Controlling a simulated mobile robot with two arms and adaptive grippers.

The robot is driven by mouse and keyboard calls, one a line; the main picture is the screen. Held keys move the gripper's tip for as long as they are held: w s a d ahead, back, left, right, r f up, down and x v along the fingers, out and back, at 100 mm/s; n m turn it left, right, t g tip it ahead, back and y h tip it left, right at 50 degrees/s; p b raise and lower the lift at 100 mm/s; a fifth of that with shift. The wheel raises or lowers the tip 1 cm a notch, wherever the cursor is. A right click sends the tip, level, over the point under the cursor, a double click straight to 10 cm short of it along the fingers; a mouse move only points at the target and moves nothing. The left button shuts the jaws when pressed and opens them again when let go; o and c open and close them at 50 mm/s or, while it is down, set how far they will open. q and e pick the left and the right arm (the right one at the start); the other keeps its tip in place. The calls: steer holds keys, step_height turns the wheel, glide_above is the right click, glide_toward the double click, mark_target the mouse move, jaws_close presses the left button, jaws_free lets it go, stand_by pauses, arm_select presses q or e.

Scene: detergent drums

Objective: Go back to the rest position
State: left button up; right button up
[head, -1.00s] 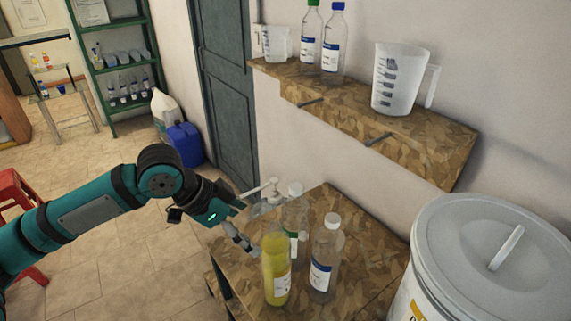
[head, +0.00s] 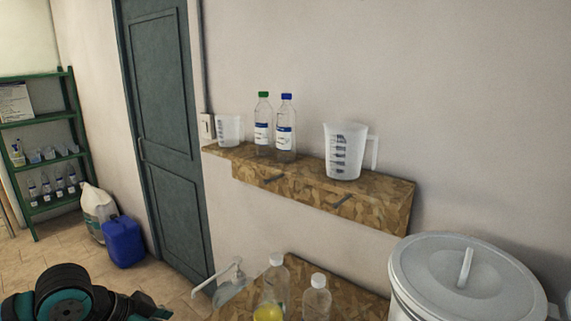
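My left arm shows at the bottom left of the head view, with only its dark and teal upper part in frame. The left gripper's fingers are below the picture's edge. My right arm and gripper are not in the picture. Two clear bottles with white caps, one at the back (head: 275,283) and one to the right (head: 316,300), stand on the wooden surface (head: 345,300) at the bottom. A yellow bottle (head: 268,313) is mostly cut off by the lower edge. A pump dispenser (head: 233,284) stands to their left.
A lidded white drum (head: 465,285) stands at the right. A wall shelf (head: 310,192) holds a green-capped bottle (head: 263,127), a blue-capped bottle (head: 286,130), a large measuring jug (head: 345,153) and a small one (head: 228,130). A blue canister (head: 123,242) and white jug (head: 98,208) stand by the door.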

arm_select(q)
steer(key=w+a+f+n+t+y+b, duration=0.1)
steer(key=w+a+f+n+t, duration=0.15)
steer(key=w+f, duration=0.5)
steer(key=w+a+f+n+t+b, duration=0.1)
steer(key=w+a+f+n, duration=0.25)
steer(key=f, duration=0.65)
steer(key=s+a+f+n+g+y+b, duration=0.1)
steer(key=s+a+f, duration=0.15)
steer(key=f, duration=0.95)
steer(key=s+a+f+n+g+y, duration=0.15)
steer(key=s+f, duration=0.25)
steer(key=f, duration=0.8)
steer(key=s+f+g+y+b, duration=0.1)
steer(key=s+f+y, duration=0.1)
steer(key=s+f, duration=1.55)
steer(key=s+d+f+g, duration=0.1)
steer(key=s+d+f, duration=0.2)
steer(key=s, duration=1)
steer(key=s+d+f+g+b, duration=0.1)
steer(key=s+d+f, duration=0.3)
steer(key=s, duration=0.8)
steer(key=shift+s+f+m+g, duration=0.4)
steer(key=shift+f+m+g, duration=0.05)
steer(key=shift+f+g, duration=0.2)
